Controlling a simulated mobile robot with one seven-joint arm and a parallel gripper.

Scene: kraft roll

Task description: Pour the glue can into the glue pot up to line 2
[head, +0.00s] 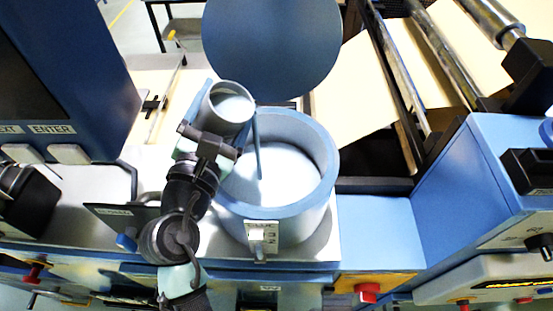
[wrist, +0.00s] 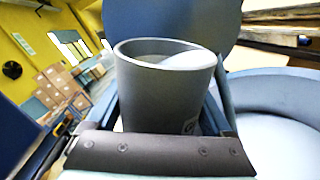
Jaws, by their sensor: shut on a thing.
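The glue can (head: 229,103) is a grey, open-topped cylinder with pale liquid inside. My gripper (head: 210,141) is shut on it and holds it at the upper left rim of the glue pot. In the wrist view the can (wrist: 160,100) stands in front of my gripper, its pale contents lying to one side under the rim. The glue pot (head: 318,205) is a wide blue round vessel with pale glue inside; it also shows in the wrist view (wrist: 270,82) at the right. A small white level label (head: 262,237) is on its front. I see no stream between can and pot.
A round blue lid (head: 272,45) stands raised behind the pot. A thin blue rod (head: 257,145) reaches into the pot. A blue console with ENTER keys (head: 60,75) is at the left. Kraft paper (head: 365,85) and metal rollers (head: 435,50) are at the right.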

